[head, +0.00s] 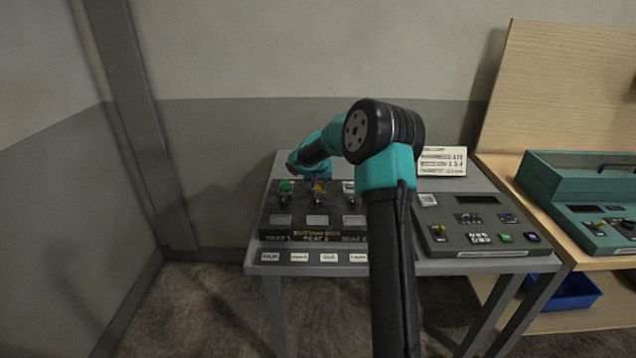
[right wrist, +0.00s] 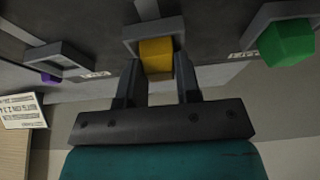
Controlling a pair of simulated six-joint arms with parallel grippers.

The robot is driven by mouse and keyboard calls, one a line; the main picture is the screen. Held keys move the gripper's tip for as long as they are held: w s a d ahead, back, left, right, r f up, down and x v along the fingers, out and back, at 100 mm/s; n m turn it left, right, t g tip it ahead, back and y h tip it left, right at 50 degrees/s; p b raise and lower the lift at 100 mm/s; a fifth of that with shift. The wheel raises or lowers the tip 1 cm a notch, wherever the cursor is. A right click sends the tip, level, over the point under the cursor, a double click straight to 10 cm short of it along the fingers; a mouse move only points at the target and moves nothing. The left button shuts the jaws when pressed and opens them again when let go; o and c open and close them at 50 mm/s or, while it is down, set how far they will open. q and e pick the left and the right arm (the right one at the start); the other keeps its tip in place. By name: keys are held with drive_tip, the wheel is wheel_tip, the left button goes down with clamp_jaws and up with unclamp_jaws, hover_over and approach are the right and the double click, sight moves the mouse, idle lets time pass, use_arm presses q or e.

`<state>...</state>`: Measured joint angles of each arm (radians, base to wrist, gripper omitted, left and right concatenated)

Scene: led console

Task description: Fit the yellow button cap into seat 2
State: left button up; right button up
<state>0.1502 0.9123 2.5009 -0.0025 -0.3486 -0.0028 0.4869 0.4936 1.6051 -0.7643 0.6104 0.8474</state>
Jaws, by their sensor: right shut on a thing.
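The yellow button cap (head: 319,186) is at the middle seat of the dark button box (head: 299,233), which reads as seat 2. In the right wrist view the yellow cap (right wrist: 156,56) sits between the fingers of my right gripper (right wrist: 158,68), which is shut on it. The cap lines up with the grey square frame of seat 2 (right wrist: 154,29) and overlaps its near edge. How deep it sits, I cannot tell. In the head view my right wrist covers part of the area behind the box. My left gripper is not in view.
A green cap (head: 286,185) stands in the seat to the left; it also shows in the right wrist view (right wrist: 287,42). The right-hand seat (right wrist: 61,60) looks empty. A grey console (head: 480,236) and a white card (head: 442,161) are to the right. A teal case (head: 570,180) stands farther right.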

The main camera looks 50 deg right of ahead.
drive_tip(key=o, duration=1)
drive_tip(key=shift+r, duration=0.1)
drive_tip(key=v, duration=1.7)
drive_tip(key=shift+s+r, duration=0.1)
